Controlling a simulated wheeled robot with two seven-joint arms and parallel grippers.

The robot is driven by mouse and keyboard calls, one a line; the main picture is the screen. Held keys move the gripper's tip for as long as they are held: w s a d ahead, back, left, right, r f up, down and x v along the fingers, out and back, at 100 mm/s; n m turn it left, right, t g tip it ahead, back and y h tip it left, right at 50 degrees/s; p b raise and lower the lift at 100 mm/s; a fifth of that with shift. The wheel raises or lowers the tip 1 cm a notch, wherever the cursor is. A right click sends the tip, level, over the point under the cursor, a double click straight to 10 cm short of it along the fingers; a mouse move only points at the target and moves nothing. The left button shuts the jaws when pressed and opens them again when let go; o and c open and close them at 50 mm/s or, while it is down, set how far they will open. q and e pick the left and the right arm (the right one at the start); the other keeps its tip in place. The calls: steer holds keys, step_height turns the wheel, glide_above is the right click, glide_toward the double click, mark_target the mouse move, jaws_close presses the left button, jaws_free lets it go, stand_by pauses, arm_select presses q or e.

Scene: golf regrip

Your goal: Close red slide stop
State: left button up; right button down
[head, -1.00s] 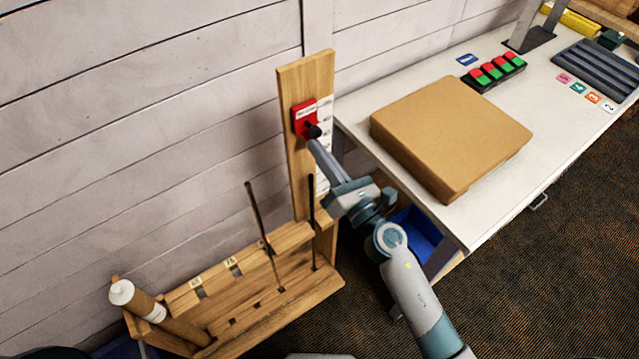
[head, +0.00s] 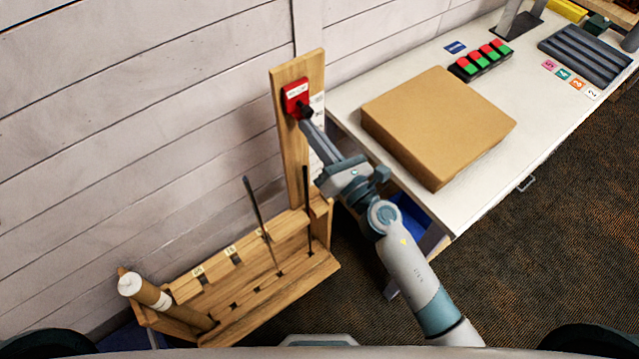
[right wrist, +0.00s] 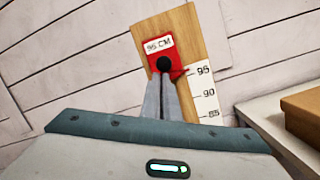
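The red slide stop (head: 296,92) sits near the top of the upright wooden board (head: 291,150). In the right wrist view the stop (right wrist: 151,58) carries a "95 CM" label and a black knob (right wrist: 163,64), and its red pointer is beside the 95 mark on the white scale (right wrist: 205,90). My right gripper (head: 307,115) reaches up from below. Its fingers are close together with their tips at the knob, which hides the exact contact. They appear shut on it. My left gripper is not in view.
The board rises from a wooden rack (head: 235,285) holding thin dark shafts and a white-capped tube (head: 130,285). To the right, a white table (head: 480,195) bears a cardboard box (head: 437,125) and red and green buttons (head: 480,60). My right arm passes close to the table's near corner.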

steer(key=shift+w+d+r, duration=0.1)
steer(key=shift+r, duration=0.35)
steer(key=b+v, duration=0.7)
steer(key=v, duration=1)
steer(key=shift+s+f+b, duration=0.25)
steer(key=shift+f+b, duration=0.05)
steer(key=shift+f, duration=0.15)
